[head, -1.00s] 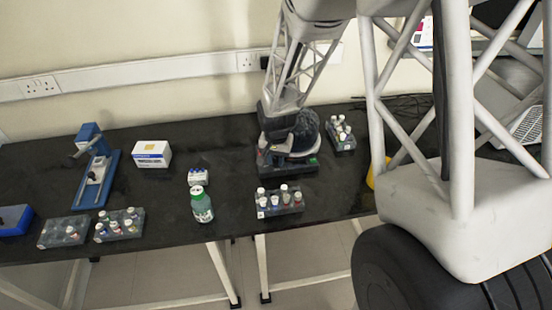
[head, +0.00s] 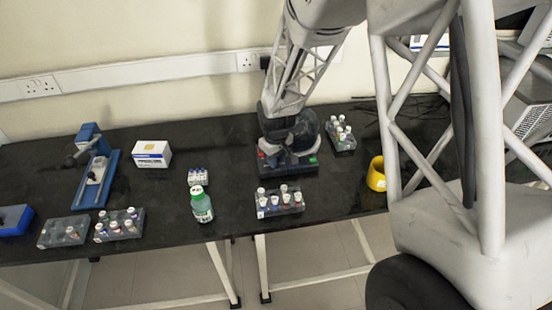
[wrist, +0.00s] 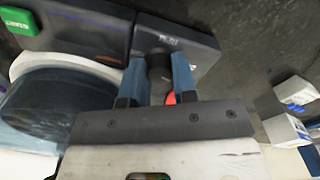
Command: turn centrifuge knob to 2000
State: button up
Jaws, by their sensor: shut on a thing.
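The centrifuge (head: 283,169) stands at the back of the black bench, with a dark front panel and a round see-through lid. It also fills the left of the wrist view, where the lid (wrist: 55,110) shows. Its dark knob (wrist: 158,66) sits on the panel between the blue fingers of my gripper (wrist: 157,76). The fingers are shut on the knob. Small pale lettering lies just beyond it, too blurred to read, so I cannot tell the setting. In the head view my wrist covers the knob.
A green START button (wrist: 18,20) and a partly hidden red button (wrist: 170,98) are on the panel. A vial rack (head: 280,204) stands in front, another rack (head: 341,135) to the right. A green-labelled bottle (head: 202,207) and a yellow ring-shaped thing (head: 376,175) are nearby.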

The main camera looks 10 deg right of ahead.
jog(key=shift+n, duration=1.2)
jog(key=o, duration=0.9)
jog(key=shift+o, duration=0.2)
jog(key=shift+r, duration=0.1)
jog(key=shift+r, duration=3.85)
